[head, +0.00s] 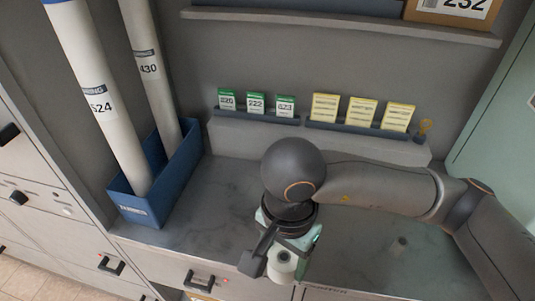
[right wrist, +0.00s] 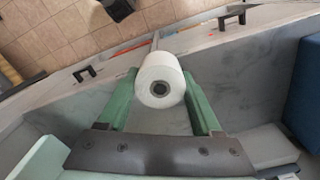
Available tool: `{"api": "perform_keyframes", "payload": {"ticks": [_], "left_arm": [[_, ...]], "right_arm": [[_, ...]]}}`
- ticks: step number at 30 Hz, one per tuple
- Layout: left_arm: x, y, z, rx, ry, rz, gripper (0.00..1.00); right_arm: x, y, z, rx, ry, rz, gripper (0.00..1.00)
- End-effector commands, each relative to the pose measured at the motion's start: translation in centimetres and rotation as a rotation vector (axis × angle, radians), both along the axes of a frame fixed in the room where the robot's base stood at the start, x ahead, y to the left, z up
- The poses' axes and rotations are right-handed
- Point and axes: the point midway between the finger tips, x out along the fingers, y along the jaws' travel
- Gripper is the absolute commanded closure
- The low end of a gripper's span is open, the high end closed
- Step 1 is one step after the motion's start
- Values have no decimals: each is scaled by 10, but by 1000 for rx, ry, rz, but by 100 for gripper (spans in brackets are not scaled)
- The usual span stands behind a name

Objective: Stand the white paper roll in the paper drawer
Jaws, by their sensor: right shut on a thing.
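The white paper roll (head: 282,264) is held in my right gripper (head: 284,256) near the front edge of the counter. In the right wrist view the roll (right wrist: 159,78) sits between the two green fingers, with its dark-cored end facing the camera. The gripper is shut on it. Drawer fronts with dark handles (head: 200,279) run below the counter edge, one with a yellowish label at the bottom of the head view. I cannot tell which is the paper drawer, and no drawer interior shows clearly. My left gripper is not in view.
A blue bin (head: 156,205) with two tall white tubes stands on the counter at left. Green and yellow cards (head: 324,107) stand in a rack along the back wall. A shelf (head: 340,24) with a box is above. The counter (head: 222,200) is bare left of my arm.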

Motion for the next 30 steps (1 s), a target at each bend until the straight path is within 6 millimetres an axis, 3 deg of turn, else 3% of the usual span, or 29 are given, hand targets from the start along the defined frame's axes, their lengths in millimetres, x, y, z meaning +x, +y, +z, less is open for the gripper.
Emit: {"api": "perform_keyframes", "payload": {"ticks": [5, 18, 24, 30], "left_arm": [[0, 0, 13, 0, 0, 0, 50], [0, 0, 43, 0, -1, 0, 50], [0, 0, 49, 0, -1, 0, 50], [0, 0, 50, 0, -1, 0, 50]], "right_arm": [[17, -26, 7, -4, 6, 110, 91], [59, -122, 28, 1, 7, 560, 91], [66, -147, 33, 2, 1, 682, 91], [67, -153, 34, 2, -1, 719, 91]]}}
